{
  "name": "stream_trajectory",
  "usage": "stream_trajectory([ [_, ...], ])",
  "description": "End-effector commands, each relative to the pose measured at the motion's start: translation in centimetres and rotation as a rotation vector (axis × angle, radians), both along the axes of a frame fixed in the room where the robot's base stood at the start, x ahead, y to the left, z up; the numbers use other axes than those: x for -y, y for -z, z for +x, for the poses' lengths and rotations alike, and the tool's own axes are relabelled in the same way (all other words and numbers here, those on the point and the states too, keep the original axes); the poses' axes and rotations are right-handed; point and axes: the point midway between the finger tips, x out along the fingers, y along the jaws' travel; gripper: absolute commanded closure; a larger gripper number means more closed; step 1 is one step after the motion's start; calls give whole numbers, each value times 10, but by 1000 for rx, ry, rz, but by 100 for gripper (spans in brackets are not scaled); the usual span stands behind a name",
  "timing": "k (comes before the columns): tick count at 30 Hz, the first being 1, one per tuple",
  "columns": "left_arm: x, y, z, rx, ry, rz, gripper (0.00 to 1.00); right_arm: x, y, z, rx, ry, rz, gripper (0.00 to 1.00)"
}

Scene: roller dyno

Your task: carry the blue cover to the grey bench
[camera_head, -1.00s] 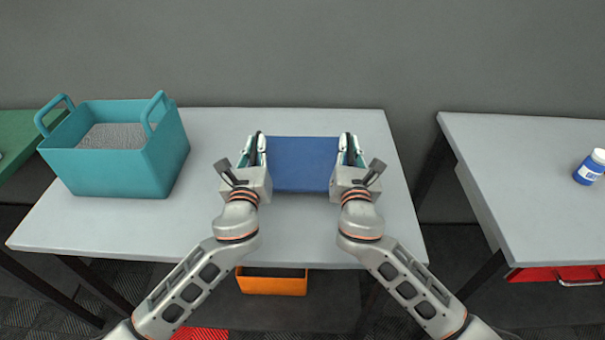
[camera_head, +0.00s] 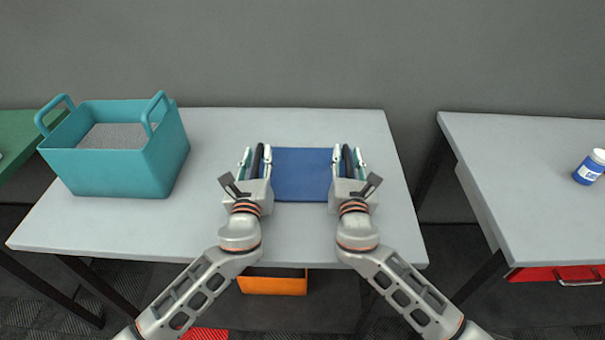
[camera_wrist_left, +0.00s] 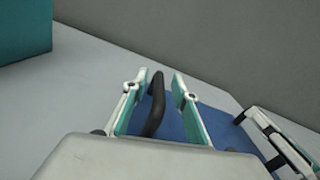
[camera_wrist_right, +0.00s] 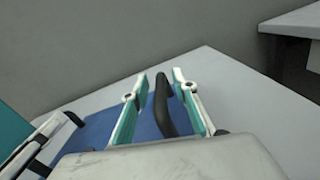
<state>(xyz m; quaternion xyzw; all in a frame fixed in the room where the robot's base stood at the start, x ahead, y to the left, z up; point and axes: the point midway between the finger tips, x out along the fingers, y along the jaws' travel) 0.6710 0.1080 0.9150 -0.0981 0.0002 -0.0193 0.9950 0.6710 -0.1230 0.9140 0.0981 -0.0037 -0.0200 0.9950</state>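The blue cover (camera_head: 302,175) lies flat on the grey bench (camera_head: 300,232), with a black handle at each side. My left gripper (camera_head: 256,160) is open, its fingers either side of the left handle (camera_wrist_left: 156,100) with gaps on both sides. My right gripper (camera_head: 348,160) is open around the right handle (camera_wrist_right: 163,105) in the same way. Part of the cover also shows behind the fingers in the left wrist view (camera_wrist_left: 172,125) and the right wrist view (camera_wrist_right: 146,127). The grippers hide the cover's side edges in the head view.
A teal bin (camera_head: 115,172) with grey contents stands on the bench's left. A second grey table (camera_head: 540,190) at the right, across a gap, holds a blue bottle (camera_head: 589,168). An orange bin (camera_head: 272,285) is below the bench. A grey wall is behind.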

Motion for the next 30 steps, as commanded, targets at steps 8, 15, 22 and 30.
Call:
stream_trajectory([
  [8,0,0,0,0,0,0,73,0,0,0,0,0,0,73],
  [15,0,0,-2,0,0,0,73,0,0,0,0,0,0,73],
  [22,-1,2,-32,-3,1,-1,73,0,0,0,0,0,0,73],
  [30,-3,2,-87,-3,2,-1,73,0,0,0,0,0,0,73],
])
